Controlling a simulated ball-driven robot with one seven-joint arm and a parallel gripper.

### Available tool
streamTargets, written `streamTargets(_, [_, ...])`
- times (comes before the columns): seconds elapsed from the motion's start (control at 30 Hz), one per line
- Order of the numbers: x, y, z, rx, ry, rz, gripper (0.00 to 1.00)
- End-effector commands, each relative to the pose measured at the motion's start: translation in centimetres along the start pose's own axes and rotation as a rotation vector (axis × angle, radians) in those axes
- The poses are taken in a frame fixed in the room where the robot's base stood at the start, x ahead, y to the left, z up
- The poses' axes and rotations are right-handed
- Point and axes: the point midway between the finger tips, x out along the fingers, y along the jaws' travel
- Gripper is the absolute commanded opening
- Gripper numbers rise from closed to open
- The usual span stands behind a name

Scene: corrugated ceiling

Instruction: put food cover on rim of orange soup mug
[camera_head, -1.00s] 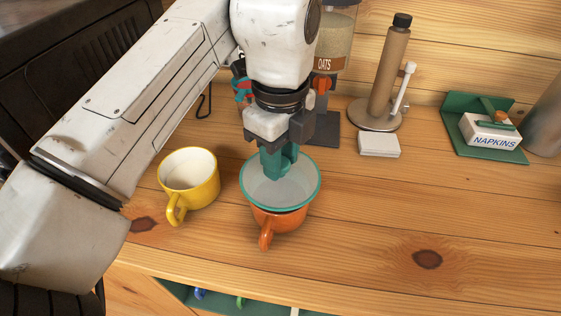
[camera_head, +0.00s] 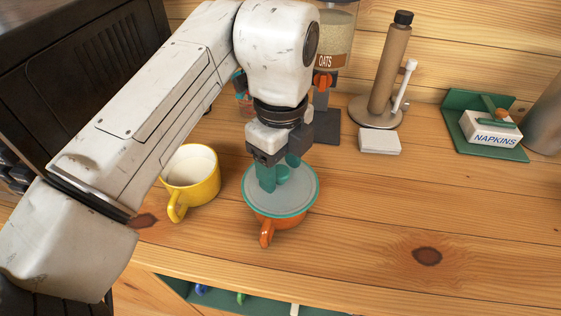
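The orange soup mug (camera_head: 267,231) stands on the wooden counter, its handle towards the front. The food cover (camera_head: 299,196), a pale grey disc with a teal rim, lies over the mug's mouth. It looks roughly level and hides most of the mug's rim. A teal knob (camera_head: 283,173) stands up from its middle. My gripper (camera_head: 280,171) is right above the cover, with its teal fingers apart on either side of the knob. It looks open. Whether a finger still touches the knob is too small to tell.
A yellow mug (camera_head: 193,178) stands close on the left, beneath my arm. Behind are an oats dispenser (camera_head: 333,45), a paper towel holder (camera_head: 389,70), a white block (camera_head: 379,141) and a napkin box (camera_head: 491,128). The counter (camera_head: 400,210) is clear on the right.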

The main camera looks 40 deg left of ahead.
Motion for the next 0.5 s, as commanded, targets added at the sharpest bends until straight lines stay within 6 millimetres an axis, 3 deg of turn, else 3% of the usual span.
streamTargets(0.27, [-0.3, 0.0, 0.0, 0.000, -0.001, 0.000, 0.60])
streamTargets(0.5, [-3.5, 0.0, 0.0, 0.000, 0.001, 0.000, 0.60])
